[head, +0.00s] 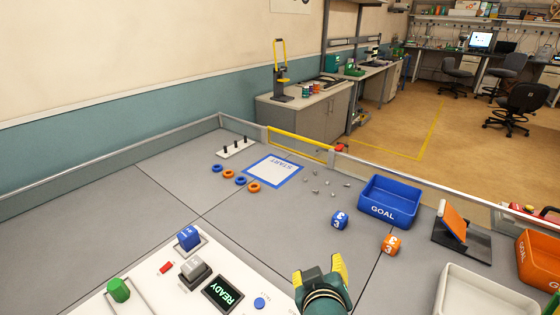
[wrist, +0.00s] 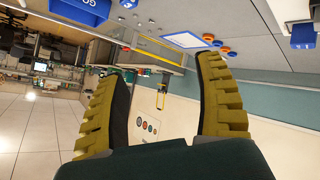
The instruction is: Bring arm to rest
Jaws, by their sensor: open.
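My gripper (head: 320,273) is at the bottom of the head view, low and right of centre, over the near part of the grey table. It has yellow ribbed fingers and a dark green body. In the wrist view my gripper (wrist: 162,72) shows its two fingers spread wide with nothing between them. The wrist picture is turned over, with the table at its top and the wall and floor beyond. No object touches the fingers. Most of my arm is hidden below the frame.
A blue GOAL bin (head: 390,202), a white tray (head: 480,292) and a tilted orange device (head: 454,222) stand right.

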